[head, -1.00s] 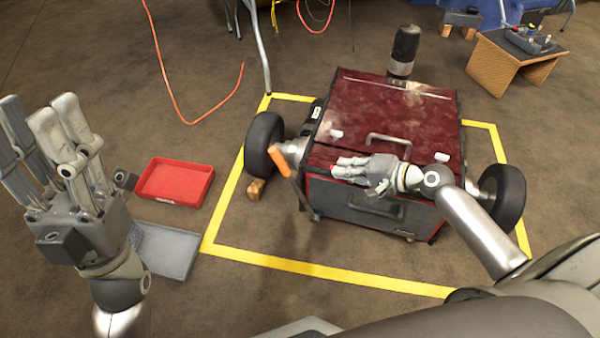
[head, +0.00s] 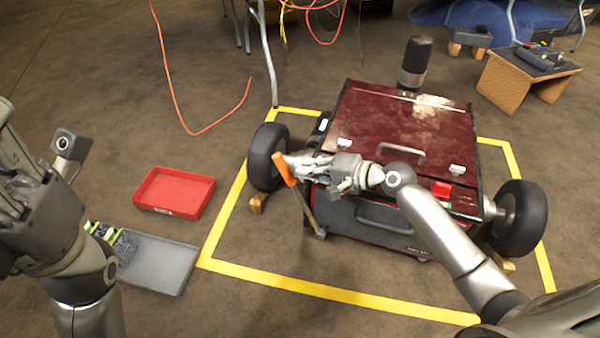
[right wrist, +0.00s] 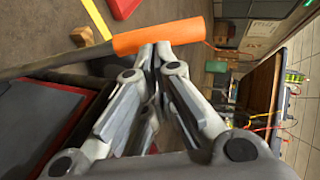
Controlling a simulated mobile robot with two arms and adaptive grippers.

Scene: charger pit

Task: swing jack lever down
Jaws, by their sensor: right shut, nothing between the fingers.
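The jack lever is a dark rod with an orange grip (head: 284,169). It leans up and left beside the front left of the dark red cart (head: 405,130). My right gripper (head: 300,166) is shut and empty, its fingertips close beside the orange grip. In the right wrist view the orange grip (right wrist: 160,36) lies across the shut fingertips (right wrist: 155,52), in front of them, not between them; contact is hard to tell. The lever's rod (right wrist: 70,57) runs left from it. My left gripper (head: 40,150) is at the left edge, partly cut off, fingers apart, far from the lever.
The cart has black wheels, with a wooden chock (head: 257,203) by the left one. Yellow floor tape (head: 330,294) frames it. A red tray (head: 174,193) and a grey tray (head: 160,264) lie on the floor at left. The floor in front of the cart is clear.

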